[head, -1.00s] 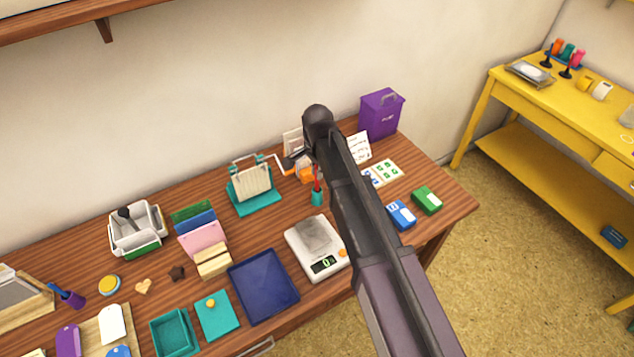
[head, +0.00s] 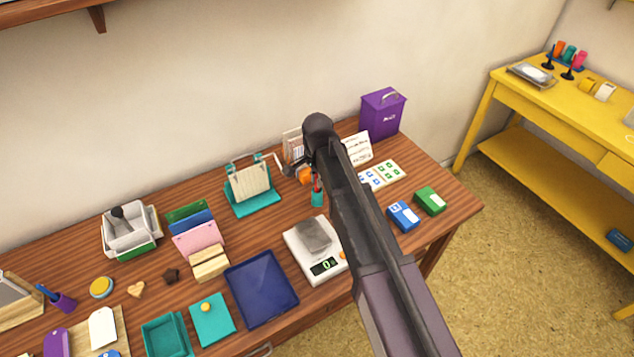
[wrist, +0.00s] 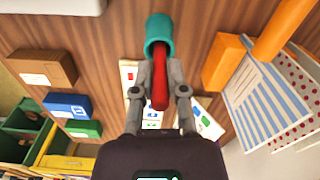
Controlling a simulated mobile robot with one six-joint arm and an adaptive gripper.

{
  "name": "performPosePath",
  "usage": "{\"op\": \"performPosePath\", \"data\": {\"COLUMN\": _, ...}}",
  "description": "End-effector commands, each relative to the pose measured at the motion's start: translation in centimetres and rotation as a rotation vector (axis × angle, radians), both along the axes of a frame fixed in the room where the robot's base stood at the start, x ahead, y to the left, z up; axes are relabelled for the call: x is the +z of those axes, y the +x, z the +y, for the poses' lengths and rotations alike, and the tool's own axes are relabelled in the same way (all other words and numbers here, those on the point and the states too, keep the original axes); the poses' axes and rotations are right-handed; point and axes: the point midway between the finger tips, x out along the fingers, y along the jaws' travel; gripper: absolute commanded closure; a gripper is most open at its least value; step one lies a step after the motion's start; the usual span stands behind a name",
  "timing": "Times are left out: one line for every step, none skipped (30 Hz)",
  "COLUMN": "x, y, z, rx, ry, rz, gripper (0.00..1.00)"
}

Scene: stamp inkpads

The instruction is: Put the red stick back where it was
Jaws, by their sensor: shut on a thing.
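The red stick (wrist: 160,85) is between the two grey fingers of my gripper (wrist: 160,68), which is shut on it. In the wrist view its far end runs into the mouth of the teal cup (wrist: 159,30). In the head view a short part of the red stick (head: 317,183) shows just above the teal cup (head: 317,199), which stands upright on the desk. The stick's lower end is hidden inside the cup. My arm hides most of the gripper in the head view.
A white scale (head: 304,262) stands in front of the cup. An orange block (wrist: 222,62) and striped cards (wrist: 262,95) are close beside it in the wrist view. A teal rack (head: 252,205) is to its left. Blue (head: 403,215) and green (head: 430,201) inkpads lie right.

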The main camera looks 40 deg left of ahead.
Motion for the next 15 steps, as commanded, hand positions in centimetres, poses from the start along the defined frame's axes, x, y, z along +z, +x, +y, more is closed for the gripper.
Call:
{"op": "performPosePath", "data": {"x": 0.01, "y": 0.0, "z": 0.0, "rx": 0.0, "ry": 0.0, "rz": 0.0, "gripper": 1.0}}
{"op": "performPosePath", "data": {"x": 0.03, "y": 0.0, "z": 0.0, "rx": 0.0, "ry": 0.0, "rz": 0.0, "gripper": 1.0}}
{"op": "performPosePath", "data": {"x": 0.05, "y": 0.0, "z": 0.0, "rx": 0.0, "ry": 0.0, "rz": 0.0, "gripper": 1.0}}
{"op": "performPosePath", "data": {"x": 0.05, "y": 0.0, "z": 0.0, "rx": 0.0, "ry": 0.0, "rz": 0.0, "gripper": 1.0}}
{"op": "performPosePath", "data": {"x": 0.05, "y": 0.0, "z": 0.0, "rx": 0.0, "ry": 0.0, "rz": 0.0, "gripper": 1.0}}
{"op": "performPosePath", "data": {"x": 0.05, "y": 0.0, "z": 0.0, "rx": 0.0, "ry": 0.0, "rz": 0.0, "gripper": 1.0}}
{"op": "performPosePath", "data": {"x": 0.05, "y": 0.0, "z": 0.0, "rx": 0.0, "ry": 0.0, "rz": 0.0, "gripper": 1.0}}
{"op": "performPosePath", "data": {"x": 0.02, "y": 0.0, "z": 0.0, "rx": 0.0, "ry": 0.0, "rz": 0.0, "gripper": 1.0}}
{"op": "performPosePath", "data": {"x": -0.07, "y": 0.0, "z": 0.0, "rx": 0.0, "ry": 0.0, "rz": 0.0, "gripper": 1.0}}
{"op": "performPosePath", "data": {"x": -0.16, "y": 0.0, "z": -0.01, "rx": 0.0, "ry": 0.0, "rz": 0.0, "gripper": 1.0}}
{"op": "performPosePath", "data": {"x": -0.25, "y": 0.0, "z": -0.01, "rx": 0.0, "ry": 0.0, "rz": 0.0, "gripper": 1.0}}
{"op": "performPosePath", "data": {"x": -0.35, "y": 0.0, "z": -0.01, "rx": 0.0, "ry": 0.0, "rz": 0.0, "gripper": 1.0}}
{"op": "performPosePath", "data": {"x": -0.42, "y": 0.0, "z": -0.01, "rx": 0.0, "ry": 0.0, "rz": 0.0, "gripper": 1.0}}
{"op": "performPosePath", "data": {"x": -0.29, "y": 0.0, "z": 0.0, "rx": 0.0, "ry": 0.0, "rz": 0.0, "gripper": 0.73}}
{"op": "performPosePath", "data": {"x": -0.26, "y": 0.0, "z": -0.01, "rx": 0.0, "ry": 0.0, "rz": 0.0, "gripper": 0.62}}
